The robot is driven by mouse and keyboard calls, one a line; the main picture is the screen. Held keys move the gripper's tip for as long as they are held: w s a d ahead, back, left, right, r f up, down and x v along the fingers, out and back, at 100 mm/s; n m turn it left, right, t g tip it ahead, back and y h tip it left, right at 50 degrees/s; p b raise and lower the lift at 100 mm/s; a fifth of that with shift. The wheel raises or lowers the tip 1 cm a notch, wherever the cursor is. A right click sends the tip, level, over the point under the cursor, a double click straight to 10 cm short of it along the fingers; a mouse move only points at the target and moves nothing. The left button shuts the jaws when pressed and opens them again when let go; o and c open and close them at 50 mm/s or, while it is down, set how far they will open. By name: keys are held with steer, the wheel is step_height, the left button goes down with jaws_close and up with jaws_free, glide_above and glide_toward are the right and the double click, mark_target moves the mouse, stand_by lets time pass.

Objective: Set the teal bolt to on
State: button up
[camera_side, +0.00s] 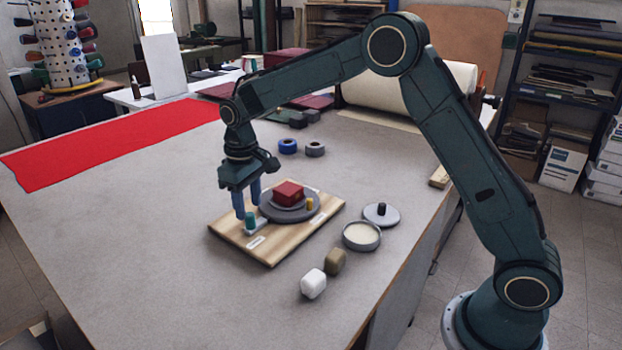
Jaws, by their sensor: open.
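The teal bolt (250,219) is a small upright knob on a pale slotted plate (258,229), near the left front part of a wooden board (278,258). My gripper (246,207) points down over it with its two blue fingers apart. The fingertips are close to the bolt, and I cannot tell whether they touch it. A small white label (256,242) lies on the board just in front of the plate, its text too small to read. A grey round disc (312,213) on the board carries a red block (287,192) and a small yellow peg (309,203).
To the board's right are a grey dish (376,244) with pale filling and a grey lid (392,218) with a black knob. In front are a white block (313,284) and an olive block (335,262). Blue (287,146) and grey (315,149) rings lie behind.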

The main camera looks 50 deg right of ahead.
mark_target(253, 214)
step_height(253, 214, up, 10)
stand_by(0.5)
steer(key=shift+r, duration=0.1)
steer(key=s+d+r+t, duration=0.1)
steer(key=s+r, duration=0.2)
steer(key=s, duration=0.3)
steer(key=s+d+r+m+t, duration=0.1)
steer(key=s+r, duration=0.2)
steer(key=s, duration=0.3)
steer(key=s+d+r+t, duration=0.1)
steer(key=s+r, duration=0.2)
steer(key=s, duration=0.3)
steer(key=s+d+f+t, duration=0.1)
steer(key=s+f, duration=0.1)
steer(key=s, duration=0.6)
steer(key=s+d+f+m+t, duration=0.1)
steer(key=s+f, duration=0.2)
steer(key=s, duration=0.5)
steer(key=shift+f+t, duration=0.15)
steer(key=shift+t, duration=0.15)
